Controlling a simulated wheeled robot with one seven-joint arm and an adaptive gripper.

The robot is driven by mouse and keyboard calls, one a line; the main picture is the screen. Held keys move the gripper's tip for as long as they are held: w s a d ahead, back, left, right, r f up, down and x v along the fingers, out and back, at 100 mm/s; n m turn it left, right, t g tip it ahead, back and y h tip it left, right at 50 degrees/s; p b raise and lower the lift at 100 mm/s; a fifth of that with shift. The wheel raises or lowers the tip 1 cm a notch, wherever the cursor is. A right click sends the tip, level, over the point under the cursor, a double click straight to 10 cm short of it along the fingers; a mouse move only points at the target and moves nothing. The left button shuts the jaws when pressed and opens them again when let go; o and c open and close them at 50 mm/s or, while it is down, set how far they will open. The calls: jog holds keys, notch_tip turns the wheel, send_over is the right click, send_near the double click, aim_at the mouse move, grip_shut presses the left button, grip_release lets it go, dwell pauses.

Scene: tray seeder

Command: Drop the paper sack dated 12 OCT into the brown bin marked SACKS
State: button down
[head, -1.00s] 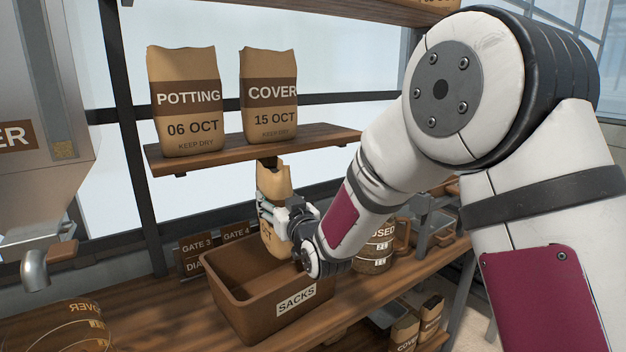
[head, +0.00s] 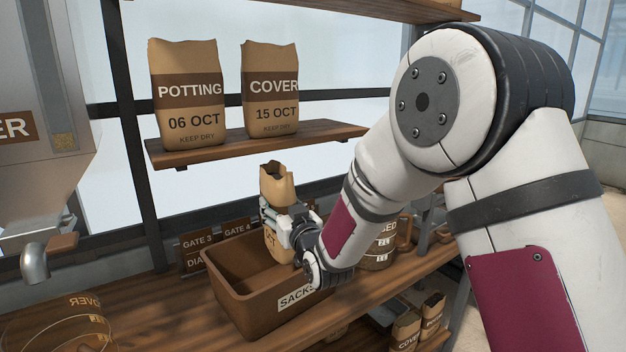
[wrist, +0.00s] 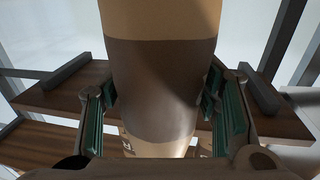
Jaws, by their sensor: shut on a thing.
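My gripper (head: 291,232) is shut on a tan paper sack (head: 277,186) with a dark brown band and an open, torn-looking top. The sack is upright, and its lower end is down inside the brown bin's opening. Only a fragment of its print shows, ending in "CT"; the rest of the date is hidden. In the wrist view the sack (wrist: 160,90) fills the middle between the two green-padded fingers. The brown bin (head: 250,316) marked SACKS stands on the wooden bench below my gripper, its label partly covered by my wrist.
Two full sacks, POTTING 06 OCT (head: 189,95) and COVER 15 OCT (head: 271,90), stand on the shelf (head: 240,146) above the bin. Gate signs (head: 198,243) stand behind the bin. A metal hopper (head: 45,130) is at left. A round labelled container (head: 384,250) is right of my wrist.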

jog(key=shift+f, duration=0.65)
jog(key=c, duration=0.5)
grip_release()
jog(key=shift+s, duration=0.1)
jog(key=v, duration=1.2)
